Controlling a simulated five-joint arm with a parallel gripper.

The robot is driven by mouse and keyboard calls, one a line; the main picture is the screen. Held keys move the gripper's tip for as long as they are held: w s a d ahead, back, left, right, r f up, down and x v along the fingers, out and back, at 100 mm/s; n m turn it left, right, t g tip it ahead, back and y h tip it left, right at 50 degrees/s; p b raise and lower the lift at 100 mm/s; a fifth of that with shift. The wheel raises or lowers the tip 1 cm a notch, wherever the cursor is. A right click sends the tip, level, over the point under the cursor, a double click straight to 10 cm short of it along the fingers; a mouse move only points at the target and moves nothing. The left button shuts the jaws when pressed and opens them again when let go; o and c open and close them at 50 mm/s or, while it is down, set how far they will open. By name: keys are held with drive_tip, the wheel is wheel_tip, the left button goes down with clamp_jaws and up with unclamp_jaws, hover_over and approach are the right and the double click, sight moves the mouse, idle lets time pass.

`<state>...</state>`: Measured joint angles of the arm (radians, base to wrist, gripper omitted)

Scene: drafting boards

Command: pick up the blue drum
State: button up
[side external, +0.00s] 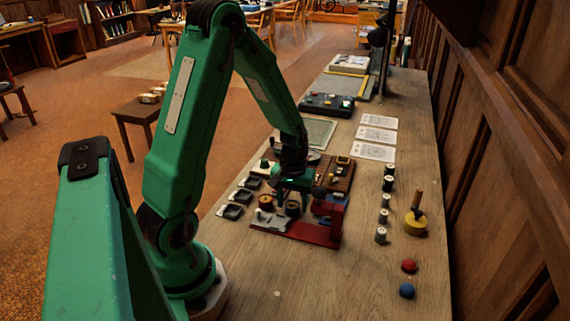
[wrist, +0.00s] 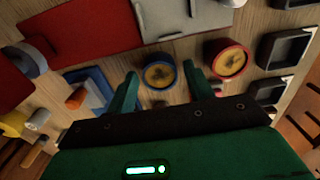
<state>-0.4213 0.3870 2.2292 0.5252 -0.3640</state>
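The blue drum (wrist: 160,73) has a round blue rim and a mottled brown-yellow top. In the wrist view it lies between the two green fingers of my gripper (wrist: 161,68), with a small gap visible on each side, so my gripper is open. In the side view the drum (side external: 292,209) is small and dim under my gripper (side external: 293,203), partly screened by the fingers. I cannot tell the exact height of the fingertips relative to the drum.
A red drum (wrist: 228,61) sits just right of the right finger. Dark trays (wrist: 286,48) lie farther right. A red panel (side external: 322,233), a grey plate (wrist: 185,14) and a blue frame (wrist: 91,84) surround the spot. Capped cylinders (side external: 381,235) stand right on the bench.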

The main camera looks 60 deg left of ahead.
sight(292, 205)
drive_tip(key=c, duration=0.8)
drive_tip(key=shift+r, duration=0.1)
drive_tip(key=shift+r, duration=4.95)
drive_tip(key=shift+s+d+f, duration=0.5)
drive_tip(key=shift+s, duration=0.45)
drive_tip(key=shift+s+d+f, duration=0.5)
drive_tip(key=shift+s+d, duration=0.05)
drive_tip(key=shift+s, duration=0.45)
drive_tip(key=shift+s+d+f, duration=0.5)
drive_tip(key=shift+s, duration=0.45)
